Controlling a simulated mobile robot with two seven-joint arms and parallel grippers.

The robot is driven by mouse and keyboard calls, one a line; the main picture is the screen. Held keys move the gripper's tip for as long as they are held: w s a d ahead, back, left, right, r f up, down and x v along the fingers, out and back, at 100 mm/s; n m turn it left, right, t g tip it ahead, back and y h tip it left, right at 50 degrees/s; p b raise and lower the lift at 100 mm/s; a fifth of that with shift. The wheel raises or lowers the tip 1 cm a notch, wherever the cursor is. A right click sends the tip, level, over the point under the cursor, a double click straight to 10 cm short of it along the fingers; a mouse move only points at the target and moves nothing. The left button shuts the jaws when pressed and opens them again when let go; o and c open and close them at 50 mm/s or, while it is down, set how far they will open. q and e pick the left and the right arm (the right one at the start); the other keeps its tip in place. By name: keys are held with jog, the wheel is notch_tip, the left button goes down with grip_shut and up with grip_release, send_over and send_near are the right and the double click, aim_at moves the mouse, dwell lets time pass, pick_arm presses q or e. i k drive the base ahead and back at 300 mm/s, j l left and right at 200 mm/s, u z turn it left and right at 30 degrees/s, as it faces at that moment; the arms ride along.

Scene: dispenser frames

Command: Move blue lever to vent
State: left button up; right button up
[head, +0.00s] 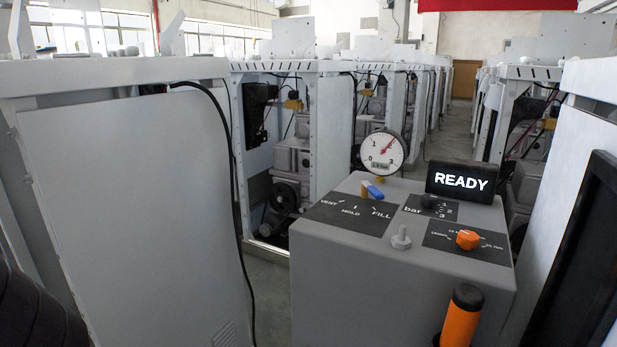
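The blue lever (376,194) sits on top of the grey box-shaped console (335,270), beside a small yellow-brass part (364,189). A black label plate (336,222) in front of it reads VENT at left, HOLD in the middle and FILL at right. The lever's blue end leans to the right, on the FILL side rather than the VENT side. Its exact setting is hard to tell at this size. Neither of my grippers is in view, and nothing touches the lever.
The console also carries a round gauge (383,152), a READY display (461,181), an orange knob (467,240), a grey knob (401,238) and a black knob (430,201). An orange handle (460,322) stands at its front. Grey cabinets (135,200) flank it.

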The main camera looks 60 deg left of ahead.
aim_at(366, 186)
jog(key=u, duration=1.1)
